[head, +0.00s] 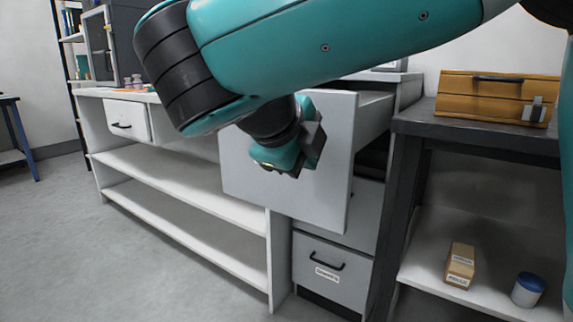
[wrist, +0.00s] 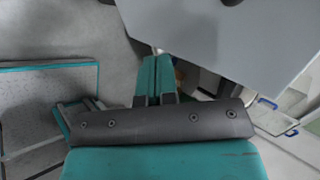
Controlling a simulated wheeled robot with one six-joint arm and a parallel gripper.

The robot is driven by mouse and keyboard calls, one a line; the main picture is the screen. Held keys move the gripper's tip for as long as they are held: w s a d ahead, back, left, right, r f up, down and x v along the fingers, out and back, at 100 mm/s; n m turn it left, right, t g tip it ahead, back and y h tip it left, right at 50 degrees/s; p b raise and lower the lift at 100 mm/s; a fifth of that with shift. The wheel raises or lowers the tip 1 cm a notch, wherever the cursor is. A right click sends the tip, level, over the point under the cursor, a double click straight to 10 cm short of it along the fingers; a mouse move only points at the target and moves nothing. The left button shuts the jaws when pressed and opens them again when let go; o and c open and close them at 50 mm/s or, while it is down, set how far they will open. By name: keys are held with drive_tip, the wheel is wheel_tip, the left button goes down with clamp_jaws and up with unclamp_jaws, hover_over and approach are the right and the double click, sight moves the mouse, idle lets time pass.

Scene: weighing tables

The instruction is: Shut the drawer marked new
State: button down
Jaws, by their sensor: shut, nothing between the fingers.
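A drawer with a tall white front (head: 240,182) stands pulled out from the cabinet in the head view. My arm hides part of its front, and I see no label on it, so I cannot tell whether it is the one marked new. A pale grey panel in the wrist view (wrist: 235,35), likely this front, lies right of my fingers. My gripper (wrist: 157,66) is shut and empty, its two teal fingers together. In the head view my gripper (head: 288,155) overlaps the drawer front; I cannot tell whether it touches.
Below is a closed drawer (head: 325,285) with a black handle and a label too small to read. Another drawer (head: 126,122) is at the left of the white bench. A dark table (head: 490,131) at right bears an orange case (head: 495,93).

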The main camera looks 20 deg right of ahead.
sight(325, 161)
drive_tip(key=w+d, duration=0.2)
drive_tip(key=d, duration=0.2)
drive_tip(key=shift+w+f, duration=0.3)
drive_tip(key=shift+w, duration=0.1)
